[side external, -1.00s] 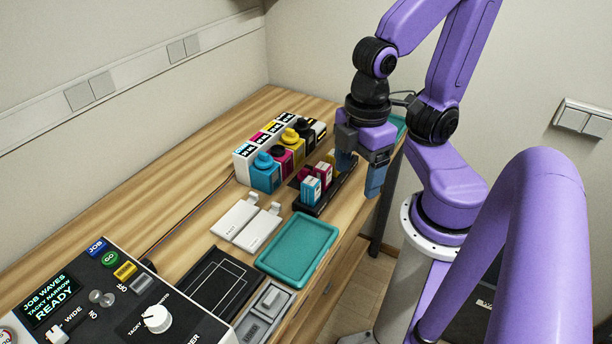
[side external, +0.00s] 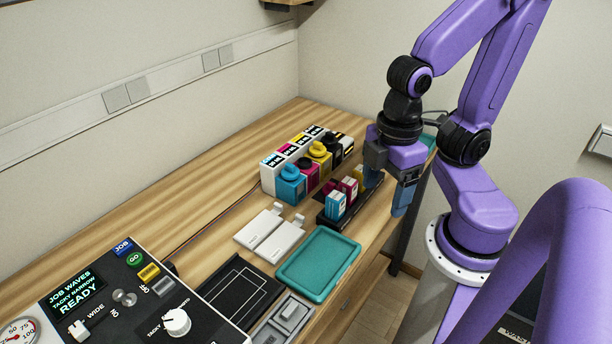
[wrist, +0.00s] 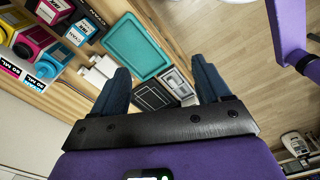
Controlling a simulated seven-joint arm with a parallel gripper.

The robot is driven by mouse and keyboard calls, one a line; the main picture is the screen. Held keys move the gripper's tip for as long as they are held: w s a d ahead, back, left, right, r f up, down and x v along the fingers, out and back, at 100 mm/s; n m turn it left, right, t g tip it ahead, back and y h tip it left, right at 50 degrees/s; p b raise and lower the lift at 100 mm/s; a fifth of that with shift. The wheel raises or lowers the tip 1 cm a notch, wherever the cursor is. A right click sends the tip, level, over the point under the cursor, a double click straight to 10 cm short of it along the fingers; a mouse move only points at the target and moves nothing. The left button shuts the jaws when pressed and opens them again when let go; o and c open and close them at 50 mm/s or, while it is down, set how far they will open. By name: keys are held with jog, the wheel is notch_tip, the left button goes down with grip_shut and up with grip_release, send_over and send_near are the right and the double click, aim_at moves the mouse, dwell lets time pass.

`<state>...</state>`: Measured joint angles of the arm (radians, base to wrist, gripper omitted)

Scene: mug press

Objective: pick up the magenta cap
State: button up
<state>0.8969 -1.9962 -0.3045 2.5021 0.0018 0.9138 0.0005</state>
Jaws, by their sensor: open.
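The magenta cap (side external: 305,162) sits on the magenta bottle (side external: 310,176), between a cyan-capped bottle (side external: 290,186) and a yellow-capped bottle (side external: 321,160). Neighbouring caps crowd it closely. My gripper (side external: 385,199) has blue fingers, apart and empty, and hangs to the right of the bottles near the table's right edge, by the far end of a black cartridge tray. In the wrist view the fingers (wrist: 160,65) show a wide gap with nothing between them. The magenta bottle (wrist: 36,33) shows there at the upper left, well outside the fingers.
The black tray (side external: 333,221) holds several small coloured cartridges, between my gripper and the bottles. White boxes (side external: 270,180) stand behind the bottles. A teal tray (side external: 318,267), white plates (side external: 270,234) and a control panel (side external: 120,295) lie nearer the camera. The back-left tabletop is clear.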

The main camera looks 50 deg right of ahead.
jog(key=c, duration=0.6)
